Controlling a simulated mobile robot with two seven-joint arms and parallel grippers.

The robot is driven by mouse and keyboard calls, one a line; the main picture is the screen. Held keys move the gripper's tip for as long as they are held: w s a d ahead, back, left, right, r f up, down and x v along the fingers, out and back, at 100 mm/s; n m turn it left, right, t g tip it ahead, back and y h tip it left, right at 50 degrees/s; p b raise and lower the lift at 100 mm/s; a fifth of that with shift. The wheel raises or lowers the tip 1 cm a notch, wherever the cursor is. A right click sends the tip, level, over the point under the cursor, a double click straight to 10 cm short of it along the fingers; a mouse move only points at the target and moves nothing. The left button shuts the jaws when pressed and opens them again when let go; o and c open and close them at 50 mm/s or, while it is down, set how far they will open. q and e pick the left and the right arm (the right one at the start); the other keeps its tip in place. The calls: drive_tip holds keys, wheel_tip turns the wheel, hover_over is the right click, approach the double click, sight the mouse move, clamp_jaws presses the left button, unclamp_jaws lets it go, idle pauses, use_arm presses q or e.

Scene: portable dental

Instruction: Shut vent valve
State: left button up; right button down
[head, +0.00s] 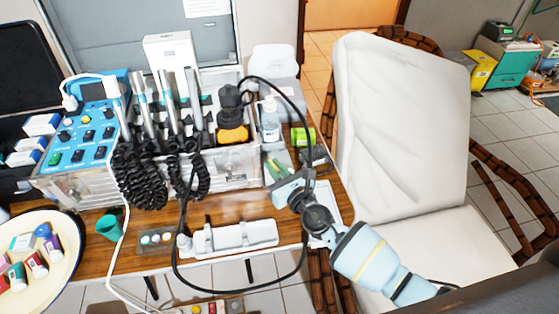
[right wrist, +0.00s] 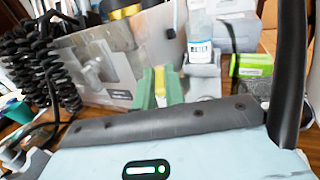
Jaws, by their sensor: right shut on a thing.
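My right gripper (head: 276,170) comes in from the lower right and reaches the right end of the dental unit's clear-walled case (head: 225,170). In the right wrist view its green fingertips (right wrist: 160,88) are close together, with a small yellow piece (right wrist: 160,80) between them. This yellow piece may be the vent valve's handle; its body is not clearly seen, and I cannot tell its turn position. The case's clear wall (right wrist: 115,65) stands just left of the fingers. My left gripper is not in view.
A labelled bottle (right wrist: 199,38) stands just behind the fingers, and a green box (right wrist: 251,65) lies to their right. A black hose (head: 305,110) loops around my right arm. Handpieces (head: 165,105) with coiled cords stand at left. A white chair (head: 400,130) stands to the right.

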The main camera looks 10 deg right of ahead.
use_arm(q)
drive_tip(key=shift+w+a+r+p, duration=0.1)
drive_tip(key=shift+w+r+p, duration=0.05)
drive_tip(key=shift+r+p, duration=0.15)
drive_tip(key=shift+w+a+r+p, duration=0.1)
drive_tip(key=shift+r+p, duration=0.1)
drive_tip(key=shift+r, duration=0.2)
use_arm(e)
drive_tip(key=m+h, duration=0.2)
drive_tip(key=h, duration=0.1)
drive_tip(key=a+m+t+h, duration=0.1)
drive_tip(key=m+h, duration=0.1)
drive_tip(key=h, duration=0.1)
drive_tip(key=shift+s+a, duration=0.1)
drive_tip(key=shift+a, duration=0.1)
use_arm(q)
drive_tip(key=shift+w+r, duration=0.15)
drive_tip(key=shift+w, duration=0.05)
use_arm(e)
drive_tip(key=shift+h, duration=0.3)
drive_tip(key=c, duration=1.5)
unclamp_jaws()
drive_tip(key=shift+o, duration=0.2)
